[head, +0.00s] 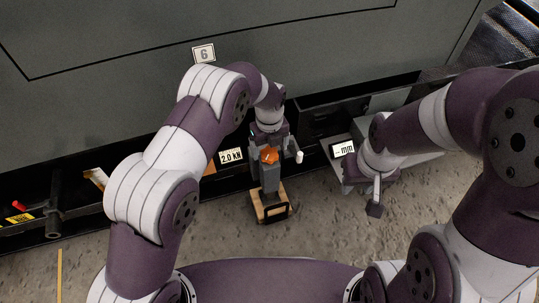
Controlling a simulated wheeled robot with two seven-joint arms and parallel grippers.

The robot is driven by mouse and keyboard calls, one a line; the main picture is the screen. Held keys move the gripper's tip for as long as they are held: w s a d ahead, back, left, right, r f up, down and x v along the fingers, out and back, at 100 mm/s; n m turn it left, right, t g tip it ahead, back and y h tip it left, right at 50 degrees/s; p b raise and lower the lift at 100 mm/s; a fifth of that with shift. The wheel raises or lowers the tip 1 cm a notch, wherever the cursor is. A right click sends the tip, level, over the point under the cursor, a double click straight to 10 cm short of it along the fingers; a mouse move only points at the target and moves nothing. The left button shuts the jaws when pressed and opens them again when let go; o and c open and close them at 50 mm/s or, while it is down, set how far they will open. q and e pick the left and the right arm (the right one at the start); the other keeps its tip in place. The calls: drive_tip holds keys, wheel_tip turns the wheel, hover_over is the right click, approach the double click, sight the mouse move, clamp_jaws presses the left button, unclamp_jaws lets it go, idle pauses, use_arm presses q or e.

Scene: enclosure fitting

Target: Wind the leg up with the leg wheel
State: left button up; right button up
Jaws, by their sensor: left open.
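The leg (270,178) is a short grey column standing upright on a wooden block (272,209) at the foot of the enclosure. An orange part (269,157) shows at its top, and a white knob (299,157) sticks out to its right; I cannot tell for sure which of these belongs to the leg wheel. My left gripper (268,148) is open, directly over the orange part, and its fingers are partly hidden there. Whether it touches is unclear. My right gripper (375,203) points down at the right, apart from the leg; its fingers are too small to read.
The grey enclosure (130,55) with a "6" label (204,54) fills the back. A "2.0 kN" display (231,156) is left of the leg; an "mm" display (343,149) is to its right. A dark bar (55,205) stands far left. The concrete floor in front is clear.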

use_arm(q)
wheel_tip(320, 180, down, 2)
use_arm(e)
drive_tip(key=shift+f, duration=0.5)
